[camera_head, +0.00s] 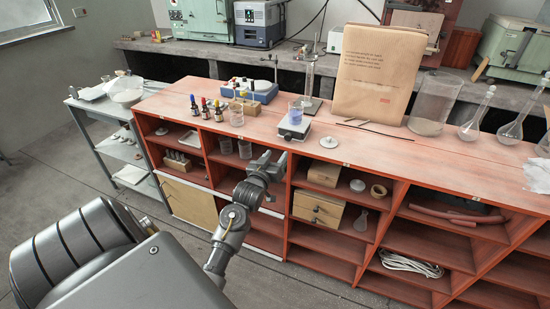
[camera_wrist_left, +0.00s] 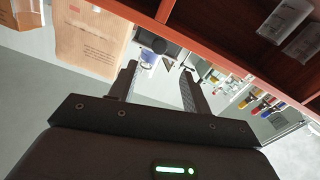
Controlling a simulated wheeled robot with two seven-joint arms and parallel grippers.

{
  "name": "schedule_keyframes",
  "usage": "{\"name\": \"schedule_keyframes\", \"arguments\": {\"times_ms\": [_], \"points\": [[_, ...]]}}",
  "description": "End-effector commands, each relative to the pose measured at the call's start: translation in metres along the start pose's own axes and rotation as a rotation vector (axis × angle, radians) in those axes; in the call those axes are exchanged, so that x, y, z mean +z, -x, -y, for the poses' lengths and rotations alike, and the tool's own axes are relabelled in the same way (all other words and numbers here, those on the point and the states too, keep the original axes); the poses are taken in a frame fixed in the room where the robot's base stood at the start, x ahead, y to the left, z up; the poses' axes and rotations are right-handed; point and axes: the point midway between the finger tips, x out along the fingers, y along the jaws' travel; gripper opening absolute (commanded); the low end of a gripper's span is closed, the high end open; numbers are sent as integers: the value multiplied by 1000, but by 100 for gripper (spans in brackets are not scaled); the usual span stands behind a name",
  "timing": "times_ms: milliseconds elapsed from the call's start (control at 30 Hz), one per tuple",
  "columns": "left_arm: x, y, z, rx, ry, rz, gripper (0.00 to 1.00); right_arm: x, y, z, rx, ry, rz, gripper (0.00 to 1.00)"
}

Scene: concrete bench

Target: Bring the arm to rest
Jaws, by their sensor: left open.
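My left arm (camera_head: 232,222) reaches up from the lower left in the head view. Its gripper (camera_head: 268,165) is in front of the red shelf unit, near the upper compartments and just below the top edge. In the left wrist view the two fingers of the gripper (camera_wrist_left: 157,82) stand apart with nothing held between them. A beaker with blue liquid (camera_wrist_left: 149,57) shows beyond the fingers; in the head view this beaker (camera_head: 295,112) stands on a small stirrer plate. My right gripper is not in view.
The red shelf unit (camera_head: 400,150) carries glassware, dropper bottles (camera_head: 205,108) and a large brown paper bag (camera_head: 378,70). A wooden drawer box (camera_head: 318,208) sits in a compartment. A grey metal cart (camera_head: 105,135) stands left. Open floor (camera_head: 70,180) lies before the cart.

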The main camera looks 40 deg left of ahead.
Motion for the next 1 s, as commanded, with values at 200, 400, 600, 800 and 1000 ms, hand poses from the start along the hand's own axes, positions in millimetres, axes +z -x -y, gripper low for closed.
{"name": "schedule_keyframes", "arguments": {"times_ms": [200, 400, 600, 800, 1000], "points": [[0, 0, 0, 0, 0, 0, 49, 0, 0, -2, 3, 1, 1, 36], [0, 0, 0, 0, -12, -1, 49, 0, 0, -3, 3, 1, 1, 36], [71, -6, 2, -2, -89, 124, 49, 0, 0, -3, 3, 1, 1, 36], [225, 32, -6, 44, -188, 413, 49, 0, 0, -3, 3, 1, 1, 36], [363, 122, -3, 101, -294, 702, 49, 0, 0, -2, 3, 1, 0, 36]]}}
